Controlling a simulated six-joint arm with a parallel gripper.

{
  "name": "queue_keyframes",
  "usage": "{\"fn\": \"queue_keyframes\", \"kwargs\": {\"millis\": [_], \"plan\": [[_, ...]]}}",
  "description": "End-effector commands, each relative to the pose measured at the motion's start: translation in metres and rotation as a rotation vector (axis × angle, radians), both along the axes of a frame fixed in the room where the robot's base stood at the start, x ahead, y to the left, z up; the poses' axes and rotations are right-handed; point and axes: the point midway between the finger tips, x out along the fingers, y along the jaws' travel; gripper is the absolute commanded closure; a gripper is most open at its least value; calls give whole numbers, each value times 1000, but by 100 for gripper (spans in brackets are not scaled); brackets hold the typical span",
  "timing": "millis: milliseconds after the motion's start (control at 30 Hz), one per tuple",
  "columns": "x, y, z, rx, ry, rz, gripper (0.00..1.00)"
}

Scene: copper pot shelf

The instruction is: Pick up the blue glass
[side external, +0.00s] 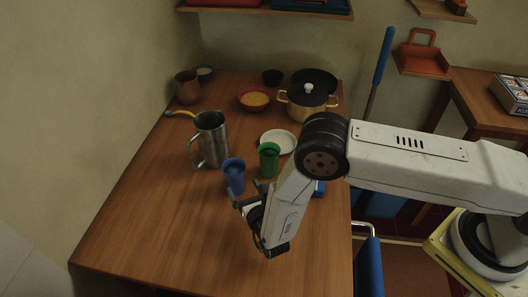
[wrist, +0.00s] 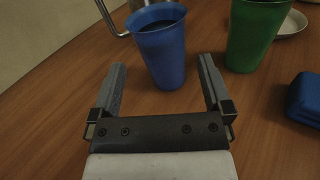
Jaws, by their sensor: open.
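The blue glass (side external: 234,178) stands upright on the wooden table (side external: 150,235), left of the green glass (side external: 269,160). In the wrist view the blue glass (wrist: 160,48) is ahead of my gripper, in line with the gap between the fingers. My gripper (side external: 245,194) is open, with nothing held. In the wrist view its two fingers (wrist: 162,80) point toward the glass, one to each side; I cannot tell how far between them the glass sits. The green glass (wrist: 252,35) stands to the right of the right finger.
A metal pitcher (side external: 211,142) stands behind the blue glass. A white plate (side external: 278,141) lies behind the green glass. A blue object (wrist: 306,98) lies right of my gripper. A brass pot (side external: 307,101) is farther back. The table's front left is clear.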

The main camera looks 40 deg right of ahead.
Motion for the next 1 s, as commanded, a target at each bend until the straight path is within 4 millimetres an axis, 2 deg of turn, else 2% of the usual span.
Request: {"fn": "queue_keyframes", "kwargs": {"millis": [233, 567, 1000], "plan": [[19, -4, 0, 1, -1, -2, 0], [26, -4, 1, 0, -1, 0, 0], [68, -11, 1, 1, -1, -1, 0]]}}
